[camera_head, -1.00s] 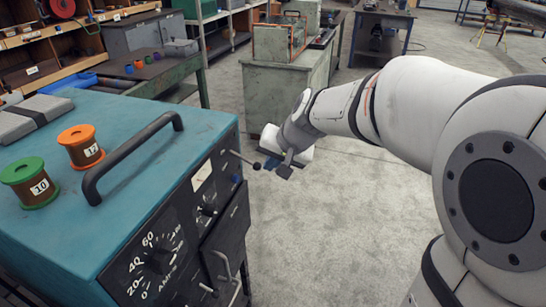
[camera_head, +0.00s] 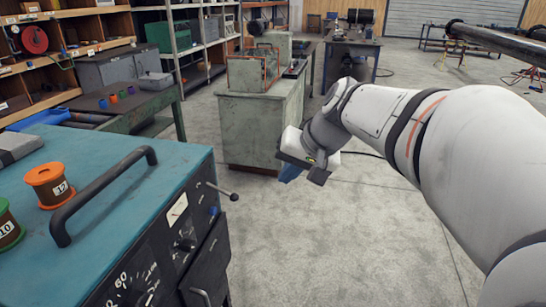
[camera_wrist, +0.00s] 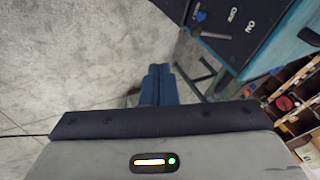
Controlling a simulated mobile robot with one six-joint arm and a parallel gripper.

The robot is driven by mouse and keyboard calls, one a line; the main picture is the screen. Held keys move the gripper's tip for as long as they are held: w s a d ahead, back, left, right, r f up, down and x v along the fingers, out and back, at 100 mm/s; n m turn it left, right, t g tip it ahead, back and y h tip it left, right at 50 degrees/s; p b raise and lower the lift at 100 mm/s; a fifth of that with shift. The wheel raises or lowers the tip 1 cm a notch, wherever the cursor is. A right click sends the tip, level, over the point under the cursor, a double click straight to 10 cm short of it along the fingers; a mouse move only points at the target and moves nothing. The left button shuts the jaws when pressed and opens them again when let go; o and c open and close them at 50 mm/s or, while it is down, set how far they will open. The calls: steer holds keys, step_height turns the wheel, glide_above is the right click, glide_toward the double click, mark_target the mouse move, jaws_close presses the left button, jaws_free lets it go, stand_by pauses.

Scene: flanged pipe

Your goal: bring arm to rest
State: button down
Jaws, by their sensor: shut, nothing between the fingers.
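My gripper (camera_head: 289,174) hangs at the end of my white arm in the head view, over bare concrete floor to the right of the teal-topped machine (camera_head: 110,175). Its blue fingers point downward and are closed together with nothing between them. In the wrist view the gripper (camera_wrist: 158,84) shows as two blue fingers side by side against the floor, with the machine's dark front panel (camera_wrist: 240,35) to the right. My forearm reaches in from the right edge of the head view.
A lever (camera_head: 222,191) sticks out from the machine toward my gripper, apart from it. A grey-green cabinet (camera_head: 258,130) stands behind the gripper. A dark flanged pipe (camera_head: 495,38) is at the far right. Orange spool (camera_head: 50,185) sits on the machine. The middle floor is clear.

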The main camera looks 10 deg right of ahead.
steer(key=s+d+f+n+g+h+p, duration=0.1)
steer(key=s+f+h, duration=0.1)
steer(key=s+f, duration=0.3)
steer(key=s+d+f+n+g+h+p, duration=0.1)
steer(key=s+f, duration=0.3)
steer(key=s, duration=0.5)
steer(key=shift+s+d+f+n+h+p, duration=0.3)
steer(key=shift+s+d+f+h, duration=0.1)
steer(key=shift+h, duration=0.2)
